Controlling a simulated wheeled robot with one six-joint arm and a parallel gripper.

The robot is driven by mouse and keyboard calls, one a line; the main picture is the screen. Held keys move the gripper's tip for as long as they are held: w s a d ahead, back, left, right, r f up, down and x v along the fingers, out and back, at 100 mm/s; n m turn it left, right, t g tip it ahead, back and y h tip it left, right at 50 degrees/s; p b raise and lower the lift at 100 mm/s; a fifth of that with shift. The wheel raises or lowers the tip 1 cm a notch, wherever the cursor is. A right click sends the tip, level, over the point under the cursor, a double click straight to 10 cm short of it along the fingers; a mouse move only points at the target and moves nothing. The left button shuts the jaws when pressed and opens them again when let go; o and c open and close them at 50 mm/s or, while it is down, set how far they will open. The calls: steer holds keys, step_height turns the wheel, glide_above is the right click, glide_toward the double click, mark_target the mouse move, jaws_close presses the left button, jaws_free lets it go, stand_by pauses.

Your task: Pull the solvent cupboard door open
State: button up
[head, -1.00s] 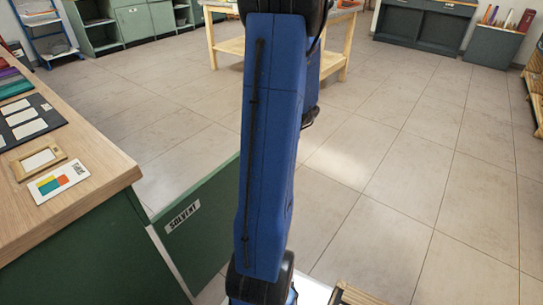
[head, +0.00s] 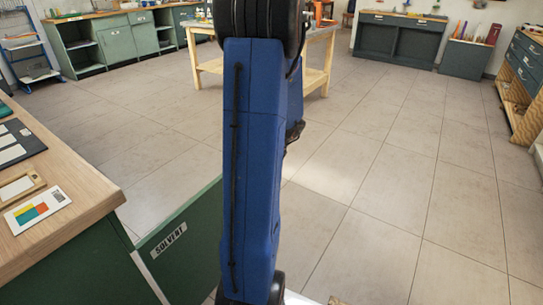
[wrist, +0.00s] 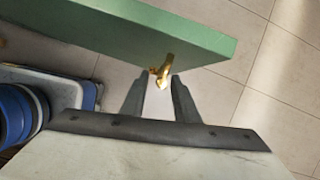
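The green solvent cupboard door (head: 205,232) stands out from the end of the wood-topped counter in the head view, swung away from the cupboard. It bears a white SOLVENT label (head: 169,241). In the wrist view the door (wrist: 130,30) crosses the top, with a brass handle (wrist: 163,73) near its edge. My gripper (wrist: 157,80) is open, its two dark fingers apart. The handle lies just beyond the fingertips, nearer the right one; I cannot tell whether they touch. My gripper is hidden in the head view.
The counter (head: 75,195) with cards and a frame on top is at left. A wooden workbench (head: 316,65) stands behind my arm. Cabinets line the back wall, and a drawer unit (head: 525,75) is at right. The tiled floor (head: 390,190) at centre right is clear.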

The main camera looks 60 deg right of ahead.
steer(key=v, duration=1.6)
steer(key=shift+w+a, duration=0.1)
steer(key=shift+w, duration=0.05)
steer(key=w+a+r+n, duration=0.2)
steer(key=w+a+n, duration=0.3)
steer(key=a, duration=0.3)
steer(key=w+a+r+n+g, duration=0.1)
steer(key=w+a+n, duration=0.35)
steer(key=a, duration=0.35)
steer(key=w+a+r+n, duration=0.2)
steer(key=w+a+n, duration=0.2)
steer(key=a+n, duration=0.3)
steer(key=s+a+n, duration=0.3)
steer(key=a+n, duration=0.6)
steer(key=a, duration=0.2)
steer(key=s+a+n+t, duration=0.1)
steer(key=s+a+n, duration=0.2)
steer(key=a+n, duration=0.6)
steer(key=a, duration=0.3)
steer(key=shift+a+r, duration=0.2)
steer(key=shift+r, duration=0.05)
